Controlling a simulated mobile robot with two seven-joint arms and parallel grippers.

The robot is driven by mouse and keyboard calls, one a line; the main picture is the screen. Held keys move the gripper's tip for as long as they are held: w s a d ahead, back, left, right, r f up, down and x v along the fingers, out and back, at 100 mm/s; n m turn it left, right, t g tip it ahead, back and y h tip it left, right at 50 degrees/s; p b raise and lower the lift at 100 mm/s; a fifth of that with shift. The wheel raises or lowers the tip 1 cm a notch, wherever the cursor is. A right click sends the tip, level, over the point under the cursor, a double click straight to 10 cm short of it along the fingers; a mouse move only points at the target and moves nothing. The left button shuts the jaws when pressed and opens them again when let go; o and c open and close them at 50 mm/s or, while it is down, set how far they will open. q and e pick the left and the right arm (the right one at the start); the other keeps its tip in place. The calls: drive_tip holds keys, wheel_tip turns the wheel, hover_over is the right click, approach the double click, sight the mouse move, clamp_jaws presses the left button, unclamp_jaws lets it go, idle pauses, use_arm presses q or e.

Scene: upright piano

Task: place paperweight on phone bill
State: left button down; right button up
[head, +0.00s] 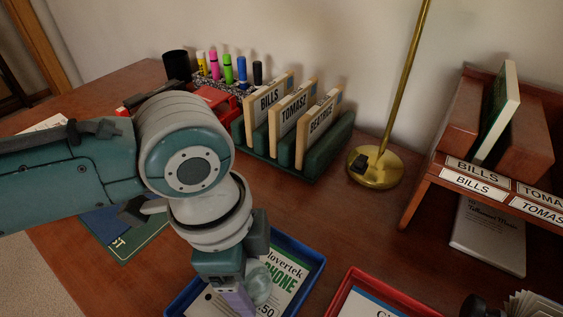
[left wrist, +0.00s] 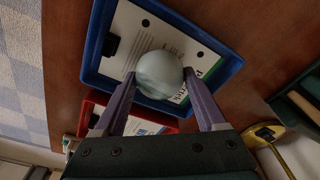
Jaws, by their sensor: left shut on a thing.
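The paperweight (head: 258,284) is a round, pale grey-green ball. My left gripper (head: 243,293) is shut on it; in the left wrist view, the two purple fingers (left wrist: 159,80) hold the ball (left wrist: 160,72) from both sides. The phone bill (head: 287,276) is a white sheet with a green strip and "PHONE" on it. It lies in a blue tray (head: 318,262). The ball is over the bill (left wrist: 128,38) in both views; I cannot tell whether it touches it. My gripper hides part of the bill and tray in the head view. My right gripper is not in view.
A red tray (head: 350,280) with paper stands right of the blue one. Behind are a green letter rack (head: 325,150) with labelled dividers, a brass lamp base (head: 376,168), and a wooden shelf (head: 430,180) labelled BILLS and TOMASZ. Bare desk (head: 350,225) lies between.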

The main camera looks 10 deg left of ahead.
use_arm(q)
unclamp_jaws()
drive_tip(key=shift+f, duration=0.1)
wheel_tip(320, 180, up, 12)
drive_tip(key=a+p, duration=0.1)
drive_tip(key=p, duration=0.3)
drive_tip(key=s+d+n+t+h, duration=0.1)
drive_tip(key=s+d+n+h, duration=0.1)
drive_tip(key=s+d+n, duration=0.15)
drive_tip(key=s+a+n+t+y, duration=0.2)
drive_tip(key=s+a+n+y, duration=0.1)
drive_tip(key=s+a+n, duration=0.5)
drive_tip(key=a+n, duration=0.1)
drive_tip(key=a, duration=0.2)
drive_tip(key=shift+a+n, duration=0.2)
drive_tip(key=shift+n, duration=0.15)
drive_tip(key=shift+r, duration=0.2)
